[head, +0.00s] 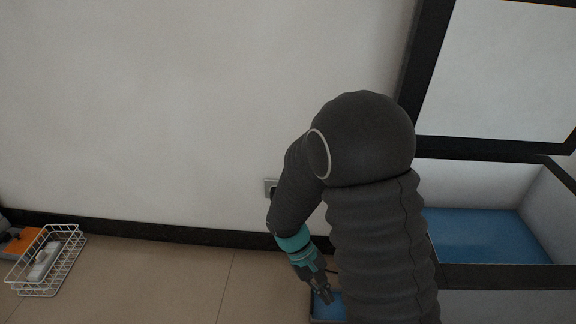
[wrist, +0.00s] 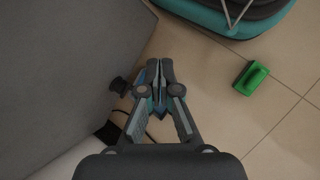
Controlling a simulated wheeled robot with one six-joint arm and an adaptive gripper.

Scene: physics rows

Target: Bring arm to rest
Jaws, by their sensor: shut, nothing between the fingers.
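My gripper (head: 325,293) hangs low at the end of my bent, dark-sleeved arm in the head view, pointing down near the floor. In the wrist view my gripper (wrist: 154,66) has its two fingertips together, with nothing seen between them. Part of my arm hides what is behind it in the head view.
A white wire basket (head: 66,262) holding a pale object stands on the floor at left. A large open box with a blue bottom (head: 480,236) is at right. A small blue-bottomed tray (head: 328,306) lies below my gripper. A green block (wrist: 251,78) lies on the tiles.

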